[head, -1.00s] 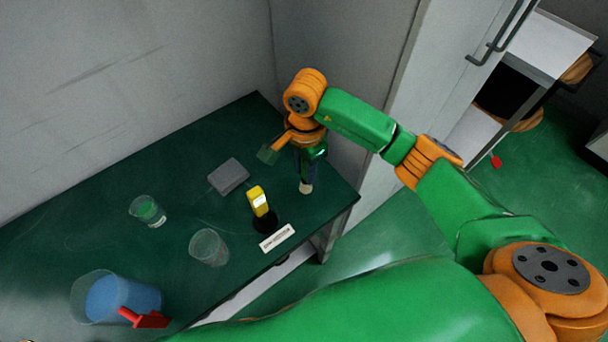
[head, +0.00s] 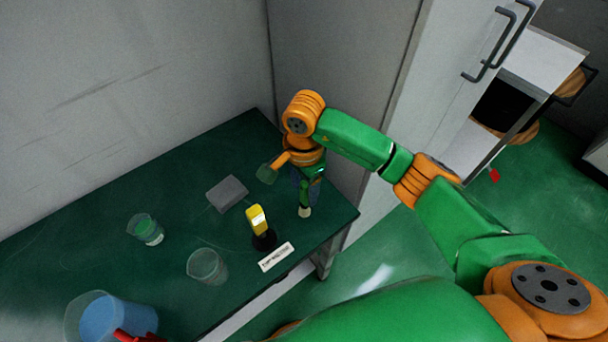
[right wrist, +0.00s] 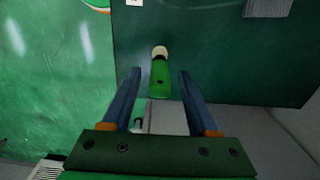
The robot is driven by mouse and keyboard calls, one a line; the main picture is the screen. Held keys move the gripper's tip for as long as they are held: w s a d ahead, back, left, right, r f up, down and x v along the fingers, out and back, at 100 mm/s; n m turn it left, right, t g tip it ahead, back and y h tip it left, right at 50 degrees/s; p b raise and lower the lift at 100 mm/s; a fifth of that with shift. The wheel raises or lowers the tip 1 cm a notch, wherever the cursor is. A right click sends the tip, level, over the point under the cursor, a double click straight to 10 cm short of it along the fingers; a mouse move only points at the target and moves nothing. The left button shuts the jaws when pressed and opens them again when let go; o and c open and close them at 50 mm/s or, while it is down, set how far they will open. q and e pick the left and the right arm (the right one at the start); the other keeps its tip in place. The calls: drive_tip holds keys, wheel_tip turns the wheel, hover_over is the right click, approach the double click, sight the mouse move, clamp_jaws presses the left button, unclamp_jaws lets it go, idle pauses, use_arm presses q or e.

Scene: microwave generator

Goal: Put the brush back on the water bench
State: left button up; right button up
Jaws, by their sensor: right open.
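The brush (right wrist: 160,82), a slim green piece with a cream round end, is between the two fingers of my right gripper (right wrist: 160,82) in the right wrist view. The fingers stand apart, with gaps on both sides of it. In the head view my right gripper (head: 309,186) points down over the right end of the dark green water bench (head: 90,220). The brush's cream end (head: 305,212) is just below it, at the bench top; I cannot tell if it touches. The bench also shows in the right wrist view (right wrist: 215,50). My left gripper is not in view.
On the bench stand a grey block (head: 227,194), a yellow device (head: 256,220) on a black base, a white label (head: 276,256), two clear beakers (head: 146,230) (head: 207,266), and a tub of blue liquid (head: 105,318) with a red item (head: 135,337). A cabinet (head: 345,90) rises close behind the gripper.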

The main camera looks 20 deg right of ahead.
wheel_tip(320, 180, up, 9)
drive_tip(key=shift+f, duration=0.15)
idle(0.4)
